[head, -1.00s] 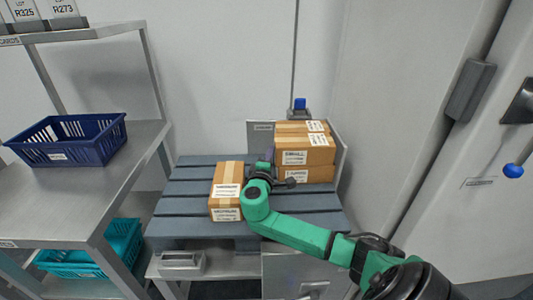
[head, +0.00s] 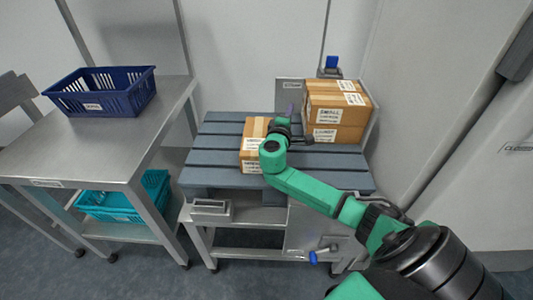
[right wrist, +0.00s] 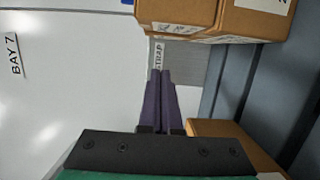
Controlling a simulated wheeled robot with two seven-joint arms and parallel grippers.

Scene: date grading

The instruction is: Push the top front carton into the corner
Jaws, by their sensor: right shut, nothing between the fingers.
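A stack of brown cartons stands at the back right of the grey slatted pallet (head: 225,142), inside a metal corner. On top, the front carton (head: 352,112) has a white label, and another carton (head: 330,86) lies behind it. A lower carton (head: 349,135) supports them. My right gripper (head: 289,110) is left of the stack and apart from it, its purple fingers shut and empty. In the right wrist view these fingers (right wrist: 160,98) point toward a grey plate marked STRAP (right wrist: 178,66), with cartons above. My left gripper is out of view.
A single carton (head: 250,155) lies on the pallet's front, partly hidden by my right wrist. A steel table (head: 135,140) with a blue crate (head: 100,104) stands left, and a teal crate (head: 115,208) is below. Bare slats lie between the single carton and the stack.

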